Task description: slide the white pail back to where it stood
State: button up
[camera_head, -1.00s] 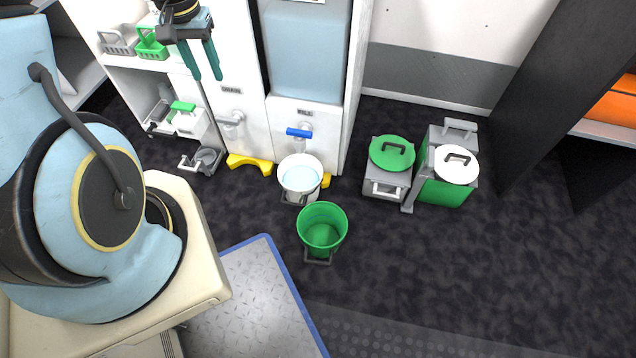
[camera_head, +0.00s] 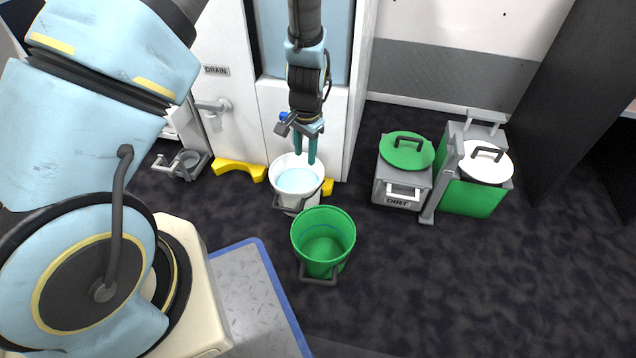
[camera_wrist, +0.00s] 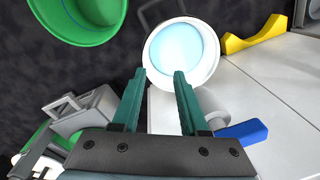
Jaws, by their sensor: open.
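The white pail (camera_head: 284,190) stands on the dark floor in front of the white cabinet, below the FILL tap, and holds pale blue liquid. It also shows in the wrist view (camera_wrist: 213,62), with its round rim facing the camera. My gripper (camera_head: 305,158) hangs over the back rim of the pail, fingers pointing down. In the wrist view its two teal fingers (camera_wrist: 160,82) are apart with nothing between them, their tips near the pail's rim. Whether they touch it I cannot tell. The pail's grey handle hangs at its front.
A green bucket (camera_head: 323,240) stands just in front of the white pail. Lidded grey and green bins (camera_head: 405,180) stand to the right. A blue-edged metal plate (camera_head: 250,300) lies front left.

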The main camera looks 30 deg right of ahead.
jog(key=m+b, duration=0.1)
jog(key=b, duration=0.1)
send_over(314, 198)
jog(key=s, duration=0.1)
notch_tip(314, 198, down, 6)
jog(key=shift+d, duration=0.2)
jog(key=f+b, duration=0.1)
jog(key=f, duration=0.2)
jog(key=f+b, duration=0.2)
jog(key=f, duration=0.2)
jog(key=w+f+b, duration=0.1)
jog(key=f+b, duration=0.1)
jog(key=f, duration=0.1)
jog(key=shift+a+f, duration=0.15)
jog(key=shift+f, duration=0.25)
jog(key=shift+c, duration=0.2)
grip_shut()
dwell(0.6)
